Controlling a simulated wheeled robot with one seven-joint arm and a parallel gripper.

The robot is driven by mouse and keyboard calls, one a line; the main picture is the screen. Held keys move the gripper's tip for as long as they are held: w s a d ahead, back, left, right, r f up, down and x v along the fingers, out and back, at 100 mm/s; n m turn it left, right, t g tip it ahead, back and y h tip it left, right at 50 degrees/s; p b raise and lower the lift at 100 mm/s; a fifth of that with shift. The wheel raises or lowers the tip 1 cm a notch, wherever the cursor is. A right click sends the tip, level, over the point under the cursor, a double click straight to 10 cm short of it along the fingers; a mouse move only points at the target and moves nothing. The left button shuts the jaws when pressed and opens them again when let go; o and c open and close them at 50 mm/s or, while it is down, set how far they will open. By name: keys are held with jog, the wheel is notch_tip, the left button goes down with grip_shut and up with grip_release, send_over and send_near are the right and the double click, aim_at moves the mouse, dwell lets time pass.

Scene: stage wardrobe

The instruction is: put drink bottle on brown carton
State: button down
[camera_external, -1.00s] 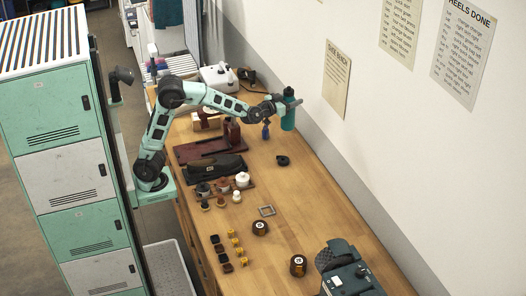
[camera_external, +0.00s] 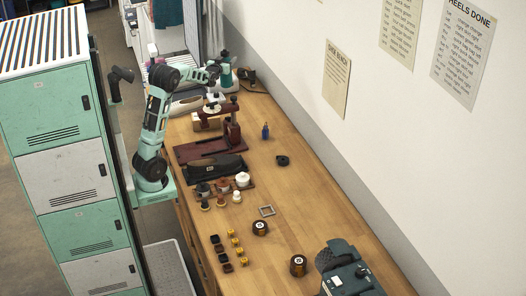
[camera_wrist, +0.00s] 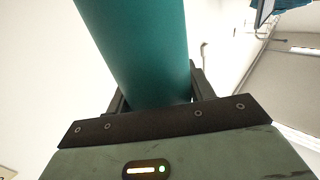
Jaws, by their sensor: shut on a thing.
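The drink bottle is a teal cylinder (camera_external: 226,76), held up near the far end of the bench. My gripper (camera_external: 220,72) is shut on it. In the wrist view the bottle (camera_wrist: 142,45) fills the space between the jaws of my gripper (camera_wrist: 158,98), tilted, with its far end out of frame. A small tan box-like thing (camera_external: 201,125) sits by the dark red press stand; I cannot tell whether it is the brown carton. No other carton is clear.
The wall runs along the right.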

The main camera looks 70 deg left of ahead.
jog(key=s+a+n+g+y, duration=0.2)
jog(key=s+a+g, duration=0.1)
jog(key=s+a, duration=0.95)
notch_tip(320, 180, down, 22)
jog(key=d+p, duration=0.1)
jog(key=shift+f, duration=0.1)
jog(key=c, duration=0.6)
grip_release()
jog(key=shift+d, duration=0.1)
jog(key=shift+o, duration=0.2)
